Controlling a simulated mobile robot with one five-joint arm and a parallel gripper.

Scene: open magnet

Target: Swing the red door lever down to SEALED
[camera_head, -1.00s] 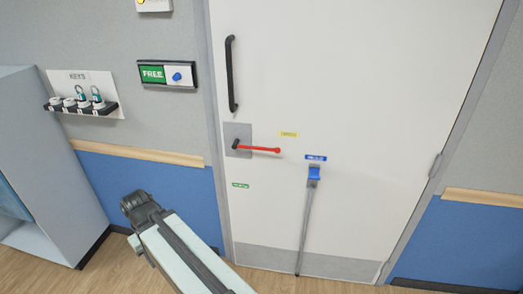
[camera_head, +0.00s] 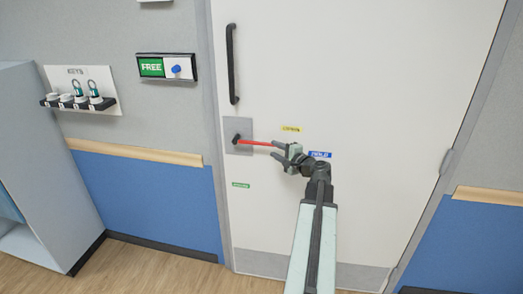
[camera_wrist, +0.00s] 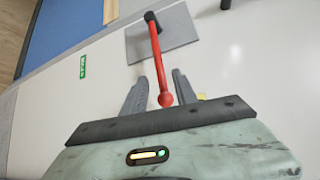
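The red door lever (camera_head: 258,142) points sideways to the right from its grey plate (camera_head: 236,126) on the white door. My gripper (camera_head: 281,150) is at the lever's free end. In the wrist view, the red lever (camera_wrist: 157,60) runs from its plate (camera_wrist: 180,30) to a round knob between my two fingers (camera_wrist: 160,92). The fingers are apart, one on each side, with gaps to the lever. A small green label (camera_head: 241,185) sits on the door below the lever, and a yellow label (camera_head: 291,129) above its free end. Their lettering is too small to read surely.
A blue label (camera_head: 320,154) is just right of my gripper. A black door handle (camera_head: 232,65) stands above the lever. A FREE slider panel (camera_head: 167,68) and a KEYS rack (camera_head: 82,90) are on the wall at left.

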